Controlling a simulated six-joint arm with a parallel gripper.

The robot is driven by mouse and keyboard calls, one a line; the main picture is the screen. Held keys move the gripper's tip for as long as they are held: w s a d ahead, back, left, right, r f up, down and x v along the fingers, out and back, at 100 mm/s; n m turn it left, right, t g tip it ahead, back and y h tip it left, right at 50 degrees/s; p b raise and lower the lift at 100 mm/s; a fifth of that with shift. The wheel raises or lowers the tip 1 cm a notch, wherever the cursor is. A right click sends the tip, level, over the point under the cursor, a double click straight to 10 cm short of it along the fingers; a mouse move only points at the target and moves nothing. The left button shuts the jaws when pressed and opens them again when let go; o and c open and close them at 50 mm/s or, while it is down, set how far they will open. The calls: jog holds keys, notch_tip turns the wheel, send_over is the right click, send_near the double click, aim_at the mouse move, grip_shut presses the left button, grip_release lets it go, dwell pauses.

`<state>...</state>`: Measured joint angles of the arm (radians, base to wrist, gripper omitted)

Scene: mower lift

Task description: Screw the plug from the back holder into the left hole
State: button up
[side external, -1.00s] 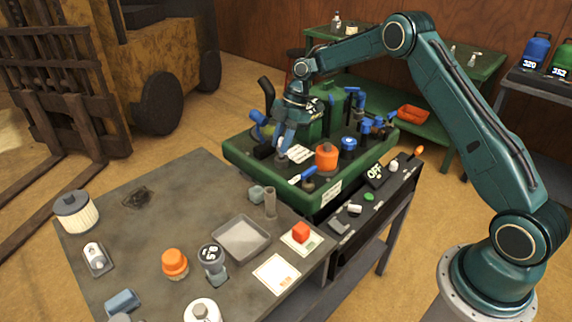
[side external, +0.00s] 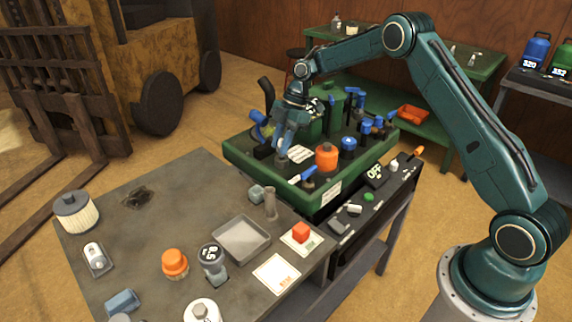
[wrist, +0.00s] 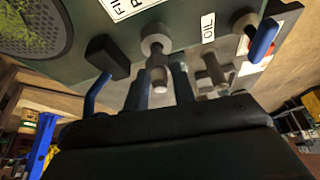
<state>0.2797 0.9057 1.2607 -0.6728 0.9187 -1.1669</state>
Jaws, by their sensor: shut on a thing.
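My gripper (side external: 283,157) is at the green mower deck (side external: 235,155), low over its near left part. In the wrist view my gripper (wrist: 160,92) has its two blue-grey fingers closed around a grey metal plug (wrist: 158,74). The plug lies in line with a round grey fitting (wrist: 157,38) on the deck and seems to meet it; I cannot tell how far in it sits. Another grey stem-like part (wrist: 213,70) stands beside it near the OIL label (wrist: 208,27). In the side view the fingers hide the plug.

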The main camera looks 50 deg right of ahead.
jog(key=shift+f, duration=0.25)
jog(key=shift+f, duration=1)
jog(key=shift+o, duration=1.2)
jog(key=shift+c, duration=1.3)
jog(key=m+t, duration=0.1)
jog(key=m, duration=0.4)
jog(key=shift+t+h, duration=0.4)
jog(key=shift+m+t, duration=0.3)
jog(key=shift+m, duration=0.4)
